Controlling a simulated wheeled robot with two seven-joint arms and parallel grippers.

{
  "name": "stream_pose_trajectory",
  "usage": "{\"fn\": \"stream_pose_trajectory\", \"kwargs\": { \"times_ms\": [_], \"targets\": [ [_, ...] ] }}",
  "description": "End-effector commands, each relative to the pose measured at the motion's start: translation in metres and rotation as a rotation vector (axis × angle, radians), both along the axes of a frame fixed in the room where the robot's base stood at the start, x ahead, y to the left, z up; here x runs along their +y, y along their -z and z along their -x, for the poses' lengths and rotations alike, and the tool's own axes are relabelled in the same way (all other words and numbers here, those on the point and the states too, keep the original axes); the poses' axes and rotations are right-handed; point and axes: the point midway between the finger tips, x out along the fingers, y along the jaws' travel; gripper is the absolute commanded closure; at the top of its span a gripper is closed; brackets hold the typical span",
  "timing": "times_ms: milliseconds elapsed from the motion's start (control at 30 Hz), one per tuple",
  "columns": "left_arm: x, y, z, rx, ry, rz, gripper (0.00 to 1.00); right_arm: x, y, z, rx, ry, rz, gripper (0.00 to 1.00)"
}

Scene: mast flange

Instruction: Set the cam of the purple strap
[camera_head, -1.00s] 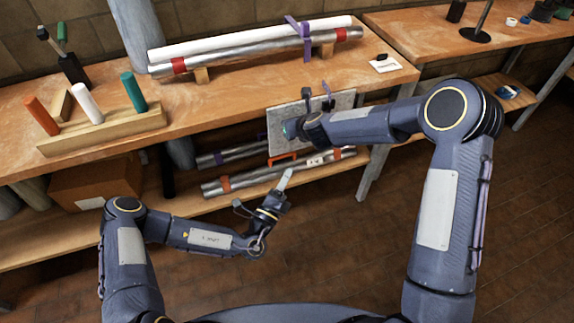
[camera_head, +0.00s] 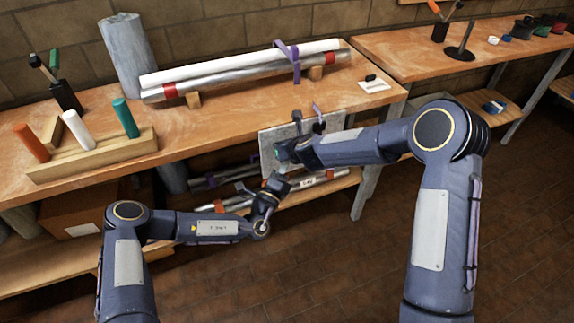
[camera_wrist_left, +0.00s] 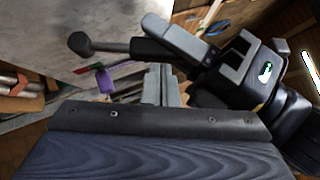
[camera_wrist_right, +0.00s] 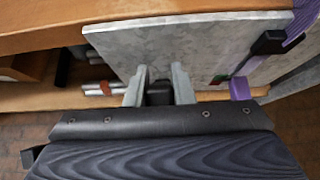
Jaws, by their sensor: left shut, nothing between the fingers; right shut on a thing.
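The purple strap (camera_head: 288,62) goes around a white tube and a metal tube on the bench. In the right wrist view, a purple band (camera_wrist_right: 300,18) with a black buckle (camera_wrist_right: 268,43) lies by a grey plate, with a purple piece (camera_wrist_right: 240,88) and a small red-green mark below. My right gripper (camera_head: 284,152) is shut on a black part (camera_wrist_right: 158,92) in front of the plate; the left wrist view shows a knobbed black rod (camera_wrist_left: 112,45) at it. My left gripper (camera_head: 278,184) is shut and empty, just below the right one. A purple piece (camera_wrist_left: 104,79) shows beyond its fingers.
The grey plate (camera_head: 270,140) hangs at the bench's front edge. Strapped metal tubes (camera_head: 325,178) lie on the shelf below. A wooden rack (camera_head: 95,160) with coloured pegs stands on the bench. My two grippers are close together, leaving little room between them.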

Motion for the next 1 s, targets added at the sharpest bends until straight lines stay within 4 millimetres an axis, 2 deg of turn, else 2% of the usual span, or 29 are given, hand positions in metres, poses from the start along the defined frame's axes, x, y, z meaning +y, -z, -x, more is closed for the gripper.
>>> {"fn": "stream_pose_trajectory", "kwargs": {
  "times_ms": [467, 500, 633, 1000],
  "targets": [
    [0.007, -0.01, -0.014, -0.005, -0.012, 0.005, 1.0, 0.001, 0.002, 0.002, 0.005, -0.002, 0.0, 1.0],
    [0.007, -0.011, -0.015, -0.005, -0.012, 0.005, 1.0, 0.001, 0.002, 0.002, 0.006, -0.003, 0.0, 0.76],
    [0.007, -0.01, -0.014, -0.004, -0.01, 0.003, 1.0, 0.001, 0.002, 0.002, 0.005, -0.002, 0.0, 0.58],
    [0.004, -0.008, -0.011, 0.0, -0.002, 0.001, 1.0, -0.001, -0.003, 0.003, 0.0, 0.0, 0.0, 0.56]
  ]
}}
